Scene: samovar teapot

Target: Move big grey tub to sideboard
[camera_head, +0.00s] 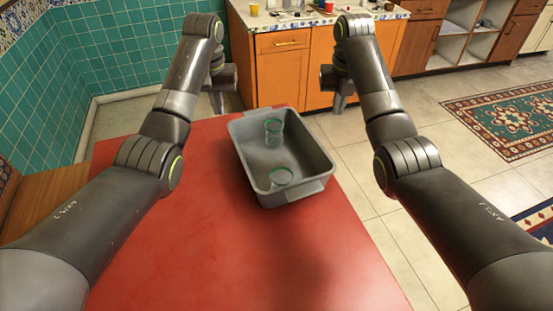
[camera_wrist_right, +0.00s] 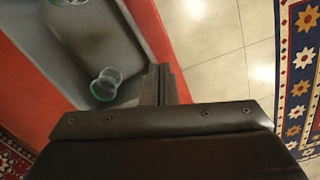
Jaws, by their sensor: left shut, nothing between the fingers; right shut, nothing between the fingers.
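The big grey tub (camera_head: 262,172) stands on the red table near its right edge. Two clear glasses with green rims are inside it, one glass (camera_head: 273,132) toward the far end and one glass (camera_head: 281,178) at the near end. My left gripper (camera_head: 217,104) is shut and empty, beyond the tub's far left corner. My right gripper (camera_head: 339,104) is shut and empty, beyond the tub's far right side, apart from it. In the right wrist view the shut fingers (camera_wrist_right: 159,84) show beside the tub (camera_wrist_right: 120,40), with a glass (camera_wrist_right: 105,84) inside it.
The red table (camera_head: 190,255) is bare left and in front of the tub. An orange-fronted counter (camera_head: 283,75) with small items on top stands beyond. Open shelves (camera_head: 484,35) are at the back right. Tiled floor (camera_head: 420,130) and a patterned rug (camera_head: 512,118) lie to the right.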

